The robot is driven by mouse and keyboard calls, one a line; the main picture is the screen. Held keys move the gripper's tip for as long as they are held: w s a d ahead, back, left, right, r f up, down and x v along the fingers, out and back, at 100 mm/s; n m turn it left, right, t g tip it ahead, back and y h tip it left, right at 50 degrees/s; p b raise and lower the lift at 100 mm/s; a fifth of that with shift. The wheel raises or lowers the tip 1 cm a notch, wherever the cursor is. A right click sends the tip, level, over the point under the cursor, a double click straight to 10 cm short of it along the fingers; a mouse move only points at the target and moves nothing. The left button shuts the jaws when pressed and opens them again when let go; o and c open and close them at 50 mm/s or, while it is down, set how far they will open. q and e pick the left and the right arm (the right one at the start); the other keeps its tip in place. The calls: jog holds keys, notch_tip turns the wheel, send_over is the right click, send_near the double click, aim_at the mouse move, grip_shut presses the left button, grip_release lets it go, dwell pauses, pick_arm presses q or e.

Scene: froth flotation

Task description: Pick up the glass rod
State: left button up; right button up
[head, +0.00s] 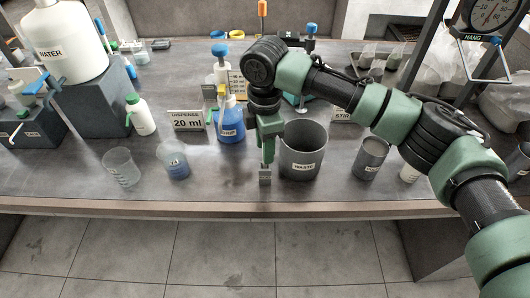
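I cannot make out the glass rod in the head view; it may be too thin to see or hidden behind my arm. My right gripper (265,178) points down near the front edge of the bench, just left of the grey WASTE bucket (303,152). Its fingers show nearly side-on, so I cannot tell whether they are open or shut. No held thing can be made out at the fingertips. A "STIR" sign (342,115) stands partly hidden behind my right arm. My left gripper is not in view.
Two glass beakers (121,168) (173,160) stand at the front left. A blue-filled bottle (230,122) stands behind my gripper. A grey labelled cup (371,158) stands right of the bucket. A "DISPENSE 20 ml" sign (187,121) and a WATER container (62,42) are on the left.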

grip_shut()
